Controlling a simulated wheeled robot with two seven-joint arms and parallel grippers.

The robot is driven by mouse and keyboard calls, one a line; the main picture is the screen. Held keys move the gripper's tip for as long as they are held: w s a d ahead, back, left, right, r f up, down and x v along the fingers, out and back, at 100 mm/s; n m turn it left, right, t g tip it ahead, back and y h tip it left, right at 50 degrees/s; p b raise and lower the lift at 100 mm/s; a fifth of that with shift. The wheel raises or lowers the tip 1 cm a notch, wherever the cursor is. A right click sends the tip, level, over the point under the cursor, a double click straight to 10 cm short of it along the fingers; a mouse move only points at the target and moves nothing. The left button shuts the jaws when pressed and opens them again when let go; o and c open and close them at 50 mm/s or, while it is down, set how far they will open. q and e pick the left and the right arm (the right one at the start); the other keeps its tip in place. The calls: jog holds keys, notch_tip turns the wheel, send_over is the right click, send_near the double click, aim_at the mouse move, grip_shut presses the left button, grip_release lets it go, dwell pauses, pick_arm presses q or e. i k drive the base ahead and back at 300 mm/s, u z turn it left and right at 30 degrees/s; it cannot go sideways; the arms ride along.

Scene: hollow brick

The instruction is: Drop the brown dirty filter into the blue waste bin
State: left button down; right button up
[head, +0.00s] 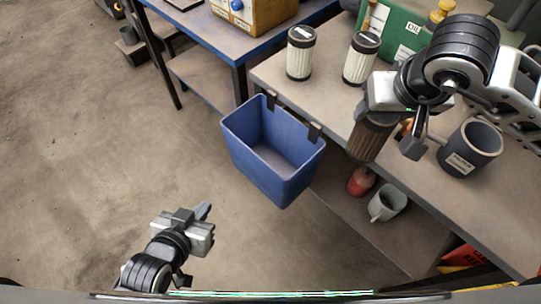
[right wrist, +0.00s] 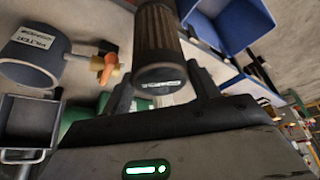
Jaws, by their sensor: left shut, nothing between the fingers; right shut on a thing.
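The brown dirty filter (head: 369,139) is held by my right gripper (head: 398,122), which is shut on it above the workbench's front edge. In the right wrist view the filter (right wrist: 158,45) stands between the two fingers (right wrist: 162,98), its dark labelled cap towards the camera. The blue waste bin (head: 262,180) hangs by two dark hooks on the bench edge, to the left of the filter; its inside looks empty. Part of the bin (right wrist: 228,22) shows at the top right of the wrist view. My left gripper (head: 205,214) is shut and empty, low over the floor at the lower left.
Two white filters with black caps (head: 300,55) (head: 361,58) stand on the workbench (head: 275,72). A grey filter housing (head: 468,150) stands at the right. A red can (head: 361,181) and grey mug (head: 386,204) are on the lower shelf. A blue table (head: 205,40) is behind.

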aim_at(272, 155)
jog(key=u, duration=1.6)
jog(key=k, duration=1.3)
jog(key=z, duration=1.2)
jog(key=i, duration=0.5)
jog(key=z, duration=0.05)
